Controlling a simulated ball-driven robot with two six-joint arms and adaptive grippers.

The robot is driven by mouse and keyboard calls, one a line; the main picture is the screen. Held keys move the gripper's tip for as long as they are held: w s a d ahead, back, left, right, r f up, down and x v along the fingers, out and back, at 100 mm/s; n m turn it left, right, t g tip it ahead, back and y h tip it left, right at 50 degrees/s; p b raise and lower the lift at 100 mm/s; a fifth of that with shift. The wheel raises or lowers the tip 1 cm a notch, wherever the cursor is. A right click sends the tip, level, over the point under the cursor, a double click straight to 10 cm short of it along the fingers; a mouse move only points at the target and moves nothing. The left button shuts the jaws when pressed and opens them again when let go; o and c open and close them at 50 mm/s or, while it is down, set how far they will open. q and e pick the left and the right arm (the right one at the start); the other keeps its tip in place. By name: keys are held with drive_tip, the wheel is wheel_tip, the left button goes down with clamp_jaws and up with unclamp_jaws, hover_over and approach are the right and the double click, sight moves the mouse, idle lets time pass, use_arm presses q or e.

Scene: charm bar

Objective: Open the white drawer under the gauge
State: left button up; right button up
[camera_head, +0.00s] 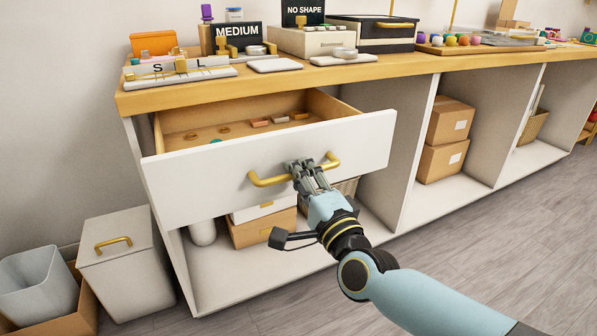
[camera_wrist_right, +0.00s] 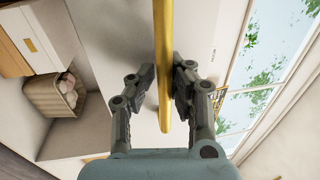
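The white drawer (camera_head: 215,180) sticks well out of the wooden-topped counter. Its inside shows, with several small coloured pieces on its wooden bottom. A gold bar handle (camera_head: 267,180) crosses its front, and it also shows in the right wrist view (camera_wrist_right: 163,40). My right gripper (camera_head: 305,167) is at the middle of this handle. No label reading gauge shows; a white stand marked S and L (camera_head: 178,67) is on the counter above. My left gripper is not in view.
The counter top (camera_head: 250,81) holds signs, boxes and trays. Below are open shelves with cardboard boxes (camera_head: 450,122) and a basket (camera_wrist_right: 50,95). A lidded white bin (camera_head: 125,270) and a grey bin (camera_head: 38,287) stand at lower left. The floor at right is clear.

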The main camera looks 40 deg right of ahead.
drive_tip(key=o, duration=0.4)
drive_tip(key=shift+r, duration=0.1)
drive_tip(key=shift+c, duration=0.2)
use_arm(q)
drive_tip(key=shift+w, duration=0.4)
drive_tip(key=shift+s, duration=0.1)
use_arm(e)
drive_tip(key=v, duration=1.1)
drive_tip(key=shift+s+a, duration=0.2)
drive_tip(key=shift+s, duration=0.15)
